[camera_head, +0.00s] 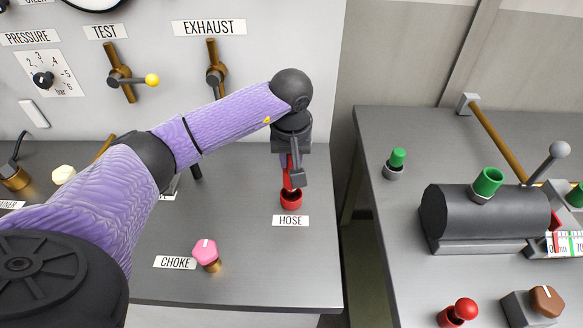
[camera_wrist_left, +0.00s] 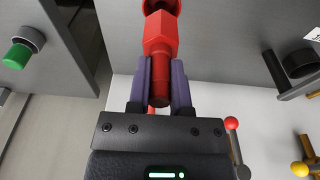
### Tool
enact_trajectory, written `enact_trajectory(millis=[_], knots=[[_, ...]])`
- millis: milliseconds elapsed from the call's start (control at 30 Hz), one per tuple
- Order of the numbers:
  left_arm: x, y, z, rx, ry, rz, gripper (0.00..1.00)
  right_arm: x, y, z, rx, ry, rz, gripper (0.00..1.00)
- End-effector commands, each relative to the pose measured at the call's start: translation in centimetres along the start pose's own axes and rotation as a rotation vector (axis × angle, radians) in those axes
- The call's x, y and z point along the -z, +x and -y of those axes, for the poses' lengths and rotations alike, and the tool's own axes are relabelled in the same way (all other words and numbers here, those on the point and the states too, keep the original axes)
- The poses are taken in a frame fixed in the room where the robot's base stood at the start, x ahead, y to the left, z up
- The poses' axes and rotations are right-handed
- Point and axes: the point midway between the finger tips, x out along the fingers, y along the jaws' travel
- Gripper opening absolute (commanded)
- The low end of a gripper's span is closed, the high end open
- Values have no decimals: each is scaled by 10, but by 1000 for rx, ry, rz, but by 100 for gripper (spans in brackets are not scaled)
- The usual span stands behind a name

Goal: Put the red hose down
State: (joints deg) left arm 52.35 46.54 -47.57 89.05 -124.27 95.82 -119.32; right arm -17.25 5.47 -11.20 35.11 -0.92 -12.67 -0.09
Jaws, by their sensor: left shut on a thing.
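The red hose (camera_head: 287,178) hangs below my left gripper (camera_head: 293,172), just over the red round socket (camera_head: 291,200) behind the HOSE label (camera_head: 290,221). In the left wrist view, my left gripper (camera_wrist_left: 160,88) is shut on the hose's round red shaft, and the hose's wider hexagonal part (camera_wrist_left: 160,38) extends past the fingertips. The red socket (camera_wrist_left: 161,5) shows at the top edge there. The hose looks in line with it; I cannot tell whether its end is seated or slightly above. My right gripper is not in view.
A pink CHOKE knob (camera_head: 206,253) stands in front on the left bench. TEST (camera_head: 120,78) and EXHAUST (camera_head: 215,78) levers are on the back panel. Across a gap, the right bench holds a black cylinder (camera_head: 480,212), a green plug (camera_head: 397,160) and a red knob (camera_head: 462,310).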

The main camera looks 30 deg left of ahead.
Motion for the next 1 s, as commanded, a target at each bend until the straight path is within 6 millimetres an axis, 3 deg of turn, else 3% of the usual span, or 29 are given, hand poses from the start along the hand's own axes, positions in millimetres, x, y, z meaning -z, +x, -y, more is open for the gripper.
enact_trajectory(millis=[100,400,433,600,867,1000], knots=[[-4,19,0,-1,0,2,0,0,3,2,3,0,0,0],[-4,22,0,-1,1,0,0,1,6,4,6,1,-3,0],[-4,22,0,-1,1,0,30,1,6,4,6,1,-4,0],[-4,21,0,-1,1,0,61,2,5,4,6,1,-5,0],[-3,18,0,-1,1,0,61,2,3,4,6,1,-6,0],[-2,-5,0,-3,2,-4,61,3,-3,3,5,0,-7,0]])
